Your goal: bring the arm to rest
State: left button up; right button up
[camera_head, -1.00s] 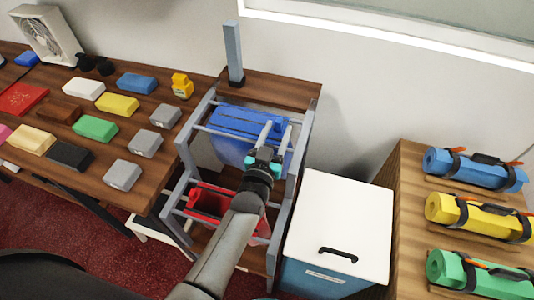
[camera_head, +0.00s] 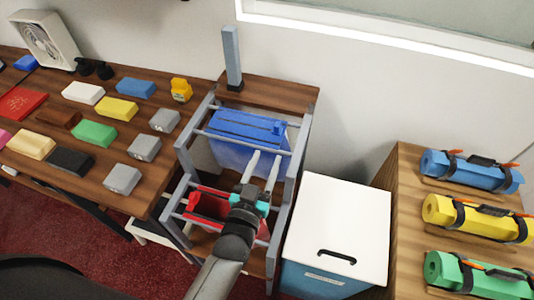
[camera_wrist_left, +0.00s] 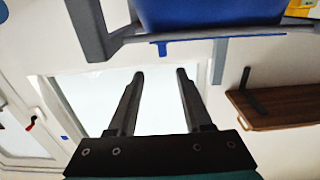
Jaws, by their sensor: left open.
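My left gripper (camera_head: 265,156) is open and empty, in front of the grey rack (camera_head: 186,158) in the head view. Its two fingers point away from me, below the blue hanging cloth (camera_head: 240,128) and above the red cloth (camera_head: 207,205) on the lower rails. In the left wrist view the open jaws (camera_wrist_left: 160,75) have nothing between them. The blue cloth (camera_wrist_left: 210,14) shows beyond the fingertips at the top of that view, apart from them. My right gripper is in neither view.
A white-lidded bin (camera_head: 338,215) stands right of the rack. Rolled blue (camera_head: 470,172), yellow (camera_head: 475,218) and green (camera_head: 472,272) bundles lie on a wooden counter at the right. The left table (camera_head: 165,180) holds several coloured blocks and a fan (camera_head: 45,40).

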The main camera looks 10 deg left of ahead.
pick_arm(q)
jog(key=shift+f, duration=0.1)
jog(key=s+a+f+m+g, duration=0.1)
jog(key=s+a+g, duration=0.2)
jog(key=s+g, duration=0.5)
jog(key=s+a+f+g, duration=0.1)
jog(key=s+a+g, duration=0.2)
jog(key=s+g, duration=0.6)
jog(key=s+f+t+b, duration=0.1)
jog(key=s+f+b, duration=0.2)
jog(key=f, duration=2.1)
jog(key=s+a+f+g+y+b, duration=0.1)
jog(key=s+a+f+b, duration=0.1)
jog(key=s+f, duration=1.4)
jog(key=shift+a+f+m+b, duration=0.2)
jog(key=shift+f+m+b, duration=0.2)
jog(key=shift+f+b, duration=0.5)
